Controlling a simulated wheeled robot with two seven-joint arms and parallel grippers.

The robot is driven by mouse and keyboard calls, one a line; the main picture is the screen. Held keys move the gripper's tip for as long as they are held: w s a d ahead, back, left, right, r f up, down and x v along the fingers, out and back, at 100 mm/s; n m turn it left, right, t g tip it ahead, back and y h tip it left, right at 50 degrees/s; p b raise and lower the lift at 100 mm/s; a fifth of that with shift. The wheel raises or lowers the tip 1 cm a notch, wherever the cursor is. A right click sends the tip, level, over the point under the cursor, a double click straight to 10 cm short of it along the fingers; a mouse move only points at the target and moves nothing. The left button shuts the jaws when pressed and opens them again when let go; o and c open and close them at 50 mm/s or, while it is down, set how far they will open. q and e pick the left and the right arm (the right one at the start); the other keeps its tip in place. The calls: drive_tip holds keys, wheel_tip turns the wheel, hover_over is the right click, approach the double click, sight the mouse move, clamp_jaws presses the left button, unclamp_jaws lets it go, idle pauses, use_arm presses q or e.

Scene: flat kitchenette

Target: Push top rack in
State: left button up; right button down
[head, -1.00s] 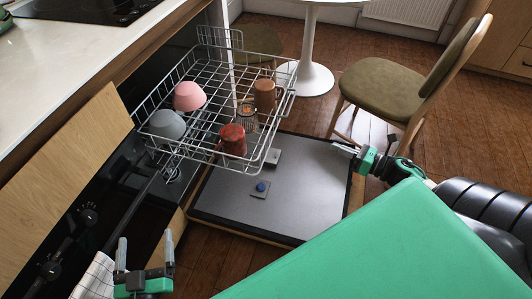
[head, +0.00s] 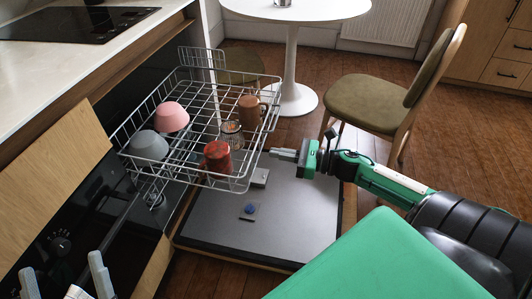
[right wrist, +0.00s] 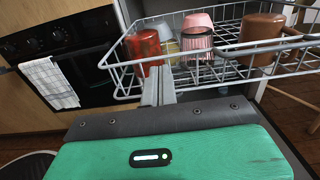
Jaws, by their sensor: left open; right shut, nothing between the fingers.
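The top rack (head: 185,82) is a grey wire dishwasher rack, pulled out over the lowered door (head: 285,215). It holds a pink bowl (head: 171,117), a grey bowl (head: 149,146), a red mug (head: 217,158), a brown mug (head: 250,112) and a clear glass (head: 231,134). My right gripper (head: 272,153) is shut and empty, its fingertips close to the rack's right front edge; contact cannot be told. In the right wrist view the rack (right wrist: 122,64) lies just beyond the fingers (right wrist: 160,85). My left gripper (head: 63,275) is open at the bottom left, apart from the rack.
A wooden chair (head: 375,105) with an olive seat stands to the right behind my right arm. A white round table (head: 300,12) is at the back. The counter (head: 90,50) borders the left.

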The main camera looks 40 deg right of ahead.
sight(255, 150)
use_arm(q)
drive_tip(key=shift+s+a+r+t, duration=0.3)
drive_tip(key=shift+r+t, duration=0.2)
drive_tip(key=shift+r, duration=0.15)
drive_tip(key=shift+s+a+r+t, duration=0.2)
drive_tip(key=shift+s+r+t, duration=0.05)
drive_tip(key=shift+r+t, duration=0.3)
use_arm(e)
drive_tip(key=shift+x, duration=2)
